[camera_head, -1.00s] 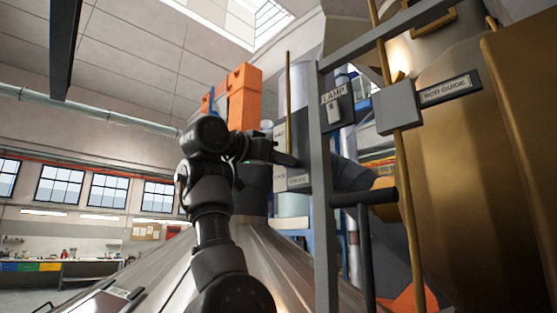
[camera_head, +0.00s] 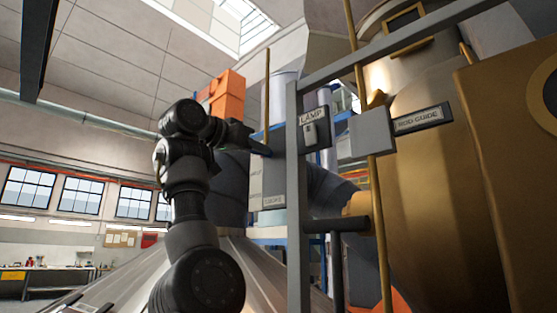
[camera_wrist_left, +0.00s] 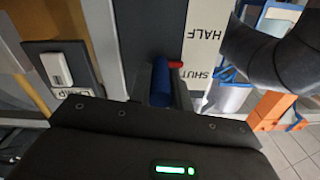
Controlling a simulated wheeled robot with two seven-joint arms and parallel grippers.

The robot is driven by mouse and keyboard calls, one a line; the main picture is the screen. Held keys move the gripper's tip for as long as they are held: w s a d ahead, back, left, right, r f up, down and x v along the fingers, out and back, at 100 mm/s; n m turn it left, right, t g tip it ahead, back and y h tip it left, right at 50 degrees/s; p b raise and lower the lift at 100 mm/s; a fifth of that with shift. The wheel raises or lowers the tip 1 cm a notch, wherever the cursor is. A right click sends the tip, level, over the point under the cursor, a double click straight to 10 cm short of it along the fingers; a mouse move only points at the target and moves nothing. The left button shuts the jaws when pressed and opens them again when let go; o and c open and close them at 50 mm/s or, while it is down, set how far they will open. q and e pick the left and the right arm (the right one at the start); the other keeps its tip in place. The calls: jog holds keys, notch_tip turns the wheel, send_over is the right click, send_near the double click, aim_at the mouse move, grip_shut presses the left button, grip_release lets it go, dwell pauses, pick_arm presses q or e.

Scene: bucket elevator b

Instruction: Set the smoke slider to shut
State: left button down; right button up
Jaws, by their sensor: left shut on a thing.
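The smoke slider's dark plate (camera_head: 273,178) stands upright behind a grey post, partly hidden by my left gripper (camera_head: 264,149). In the left wrist view, its blue knob (camera_wrist_left: 160,82) is just beyond my left gripper's dark body, which is shut on it. A red pointer (camera_wrist_left: 176,65) sits beside the knob. The white scale strip (camera_wrist_left: 207,48) reads HALF and SHUT. The pointer lies between these words, closer to SHUT. The fingertips are largely hidden. My right gripper is in neither view.
A lamp switch (camera_head: 311,134) is mounted right of the slider; it also shows in the left wrist view (camera_wrist_left: 58,69). A grey post (camera_head: 296,200) and a brass rod (camera_head: 377,190) through a rod guide (camera_head: 372,136) stand close by. Open space lies left.

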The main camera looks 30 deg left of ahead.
pick_arm(q)
jog(key=shift+r, duration=0.85)
jog(key=shift+r+p, duration=0.25)
jog(key=shift+p, duration=0.1)
jog(key=shift+s+r, duration=0.2)
jog(key=shift+r, duration=0.05)
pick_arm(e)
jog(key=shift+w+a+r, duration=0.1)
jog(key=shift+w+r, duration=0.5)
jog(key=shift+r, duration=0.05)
pick_arm(q)
jog(key=c, duration=1.3)
grip_release()
jog(key=shift+f, duration=0.1)
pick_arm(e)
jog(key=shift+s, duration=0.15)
pick_arm(q)
jog(key=shift+f, duration=0.1)
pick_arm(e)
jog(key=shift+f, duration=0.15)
pick_arm(q)
jog(key=shift+s+a+f+b, duration=0.1)
jog(key=shift+s+b, duration=0.1)
jog(key=shift+b, duration=0.15)
jog(key=s+a+b, duration=0.1)
jog(key=s+b, duration=0.3)
jog(key=s, duration=0.6)
jog(key=shift+a+b, duration=0.4)
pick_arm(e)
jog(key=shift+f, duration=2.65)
